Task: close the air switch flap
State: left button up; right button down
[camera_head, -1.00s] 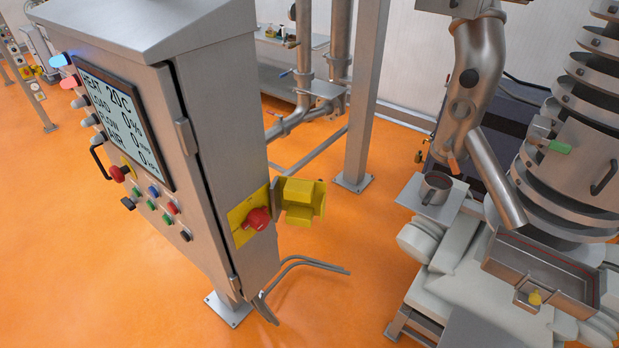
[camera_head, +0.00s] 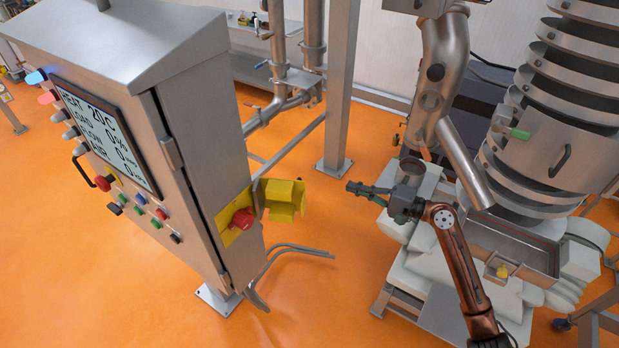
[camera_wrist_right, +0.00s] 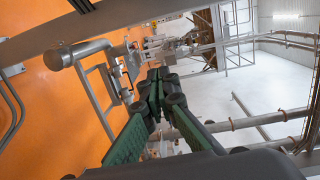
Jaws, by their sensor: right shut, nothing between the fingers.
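The air switch is a red knob (camera_head: 243,218) on a yellow plate (camera_head: 228,228) on the side of the grey control cabinet (camera_head: 213,130). Its yellow flap (camera_head: 285,199) stands open, swung out to the right of the knob, so the knob is uncovered. My right gripper (camera_head: 352,187) is to the right of the flap, apart from it, with its fingers pointing left. The fingers are shut and empty; the right wrist view also shows the green-padded fingers (camera_wrist_right: 155,95) together. My left gripper is in neither view.
Bent grey pipes (camera_head: 290,252) stick out low from the cabinet, below the flap. A steel post (camera_head: 338,100) stands behind. The machine with a slanted pipe (camera_head: 465,165) and spiral tower (camera_head: 560,130) is at the right. Orange floor between cabinet and machine is open.

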jog(key=s+a+r+n+g+y, duration=0.25)
jog(key=s+a+r, duration=0.3)
jog(key=r, duration=0.55)
jog(key=s+a+p, duration=0.1)
jog(key=a+p, duration=0.4)
jog(key=a, duration=0.4)
jog(key=shift+s+f, duration=0.2)
jog(key=shift+f, duration=0.15)
jog(key=shift+d+g, duration=0.2)
jog(key=shift+g, duration=0.05)
